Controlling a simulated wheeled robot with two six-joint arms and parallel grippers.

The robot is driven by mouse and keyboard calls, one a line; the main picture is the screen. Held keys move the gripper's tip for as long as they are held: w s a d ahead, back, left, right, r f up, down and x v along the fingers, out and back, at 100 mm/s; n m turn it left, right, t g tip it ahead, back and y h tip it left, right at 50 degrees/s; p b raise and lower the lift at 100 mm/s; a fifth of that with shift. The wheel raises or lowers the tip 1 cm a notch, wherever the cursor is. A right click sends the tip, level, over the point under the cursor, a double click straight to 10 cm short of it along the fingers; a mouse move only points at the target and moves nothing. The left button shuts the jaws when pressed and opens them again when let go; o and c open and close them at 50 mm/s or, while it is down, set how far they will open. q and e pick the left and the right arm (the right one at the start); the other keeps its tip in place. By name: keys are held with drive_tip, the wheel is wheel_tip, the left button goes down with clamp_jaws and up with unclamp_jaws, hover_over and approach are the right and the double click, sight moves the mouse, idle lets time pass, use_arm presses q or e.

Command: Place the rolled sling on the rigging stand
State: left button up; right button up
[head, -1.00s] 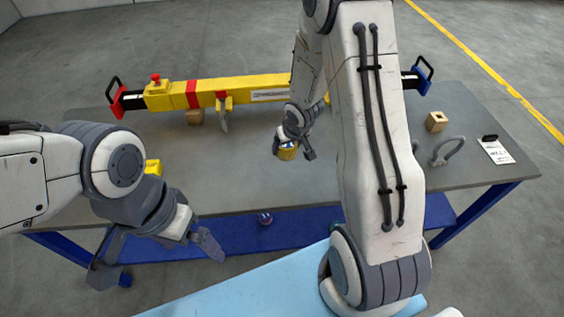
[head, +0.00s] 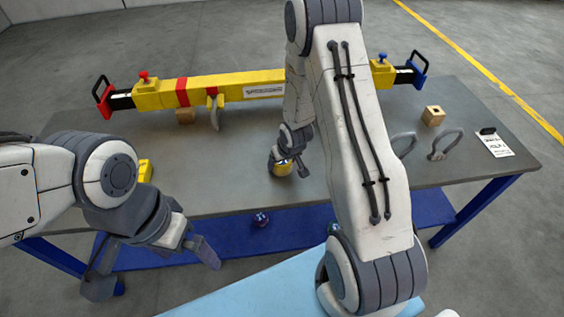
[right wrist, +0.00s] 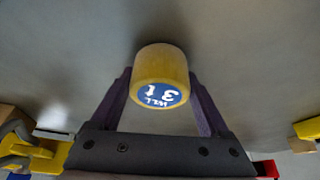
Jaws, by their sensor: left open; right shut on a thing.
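The rolled sling (head: 283,169) is a short yellow roll with a blue end label reading "WLL 3 t" in the right wrist view (right wrist: 160,68). My right gripper (head: 287,167) is shut on it, one finger on each side. The sling is over the front middle of a grey-topped table (head: 235,185) with a blue frame; I cannot tell whether it touches the top. No separate rigging stand is clearly identifiable; this table may be it. My left gripper (head: 150,266) is open and empty in front of the table's left front edge.
A yellow lifting beam (head: 235,88) with red and blue ends lies along the back. A wooden block (head: 433,116), grey shackles (head: 445,146) and a white tag (head: 495,145) are at right. A yellow block (head: 145,170) is at left. A small dark item (head: 261,219) is on the blue lower shelf (head: 230,240).

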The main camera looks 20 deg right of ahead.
drive_tip(key=o, duration=1.5)
drive_tip(key=shift+f, duration=0.15)
drive_tip(key=shift+c, duration=0.2)
drive_tip(key=p+v, duration=0.3)
drive_tip(key=v, duration=0.9)
